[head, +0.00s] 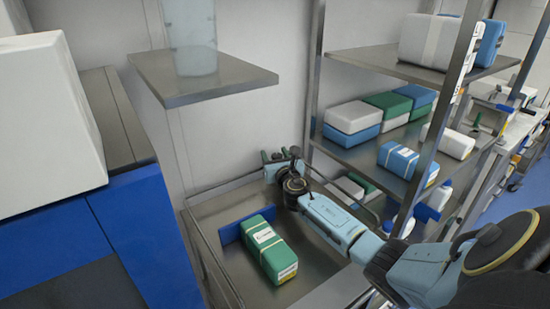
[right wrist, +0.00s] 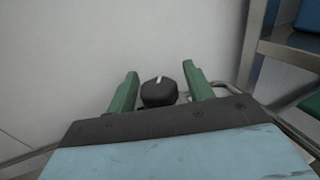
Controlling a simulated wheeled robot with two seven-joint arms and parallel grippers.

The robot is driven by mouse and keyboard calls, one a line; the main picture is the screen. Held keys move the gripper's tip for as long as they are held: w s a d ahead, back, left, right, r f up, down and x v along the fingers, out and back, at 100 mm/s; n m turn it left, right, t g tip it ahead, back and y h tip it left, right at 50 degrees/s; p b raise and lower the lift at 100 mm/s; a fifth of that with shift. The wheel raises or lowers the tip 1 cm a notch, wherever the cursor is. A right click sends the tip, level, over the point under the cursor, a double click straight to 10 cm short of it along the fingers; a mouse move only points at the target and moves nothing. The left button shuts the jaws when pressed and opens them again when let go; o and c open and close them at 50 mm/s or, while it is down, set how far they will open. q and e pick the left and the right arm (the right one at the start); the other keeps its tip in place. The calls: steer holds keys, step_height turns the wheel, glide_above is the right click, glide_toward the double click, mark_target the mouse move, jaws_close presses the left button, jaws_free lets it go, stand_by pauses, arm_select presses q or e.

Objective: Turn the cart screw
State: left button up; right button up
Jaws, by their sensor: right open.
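The cart screw (right wrist: 158,92) is a black knob with a white mark on top, seen in the right wrist view. My right gripper (right wrist: 160,70) has its two green fingers spread, one on each side of the knob. Clear gaps show between the fingers and the knob, so it is not clamped. In the head view my right gripper (head: 275,156) is at the back edge of the metal cart (head: 220,212), near the wall. The knob cannot be made out there. My left gripper is not in view.
A green box (head: 268,250) lies on the cart beside a blue divider (head: 233,232). A rack (head: 385,148) with several boxes stands to the right, close to my right arm. A metal shelf (head: 240,82) with a clear container (head: 190,35) is above at the left.

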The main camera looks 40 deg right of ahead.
steer(key=shift+w, duration=0.1)
steer(key=shift+c, duration=0.3)
steer(key=c, duration=0.9)
steer(key=shift+d, duration=0.1)
steer(key=shift+y, duration=0.3)
